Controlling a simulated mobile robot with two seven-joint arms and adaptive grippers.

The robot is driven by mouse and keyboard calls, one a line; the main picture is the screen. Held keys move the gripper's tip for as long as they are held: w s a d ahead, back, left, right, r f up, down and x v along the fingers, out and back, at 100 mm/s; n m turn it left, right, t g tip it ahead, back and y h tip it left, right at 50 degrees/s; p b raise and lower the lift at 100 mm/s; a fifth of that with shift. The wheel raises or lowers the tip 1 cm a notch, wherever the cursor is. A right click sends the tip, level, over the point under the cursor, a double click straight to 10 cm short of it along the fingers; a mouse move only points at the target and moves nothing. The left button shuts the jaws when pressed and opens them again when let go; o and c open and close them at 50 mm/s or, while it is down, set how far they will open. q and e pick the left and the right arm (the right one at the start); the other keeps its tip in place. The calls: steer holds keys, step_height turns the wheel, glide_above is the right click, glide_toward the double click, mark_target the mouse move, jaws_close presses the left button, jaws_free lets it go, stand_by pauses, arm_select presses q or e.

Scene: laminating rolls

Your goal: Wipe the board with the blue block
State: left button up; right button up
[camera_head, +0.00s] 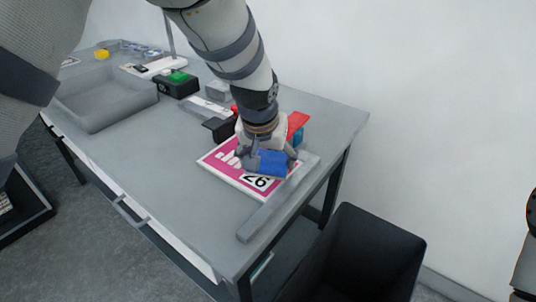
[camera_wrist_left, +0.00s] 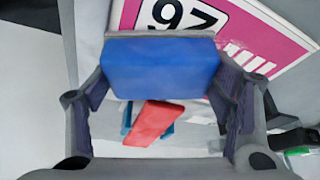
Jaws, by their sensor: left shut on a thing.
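The board (camera_head: 222,160) is a flat pink and white panel with the number 26, lying near the table's right end. It also shows upside down in the left wrist view (camera_wrist_left: 260,38). My left gripper (camera_head: 271,160) is shut on the blue block (camera_head: 272,165), with a finger on each side of it. The block fills the middle of the left wrist view (camera_wrist_left: 160,68). It is over the board's near right part, by the number. Whether it touches the board I cannot tell. My right gripper does not show.
A grey bar (camera_head: 262,220) lies along the table's right edge, close beside the board. A red piece (camera_head: 298,121) lies behind the gripper. A grey tray (camera_head: 100,122), a black box with a green top (camera_head: 178,88) and a yellow block (camera_head: 102,54) stand further left. A dark bin (camera_head: 375,250) stands below.

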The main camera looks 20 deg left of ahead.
mark_target(234, 150)
arm_select(q)
steer(key=shift+f, duration=0.35)
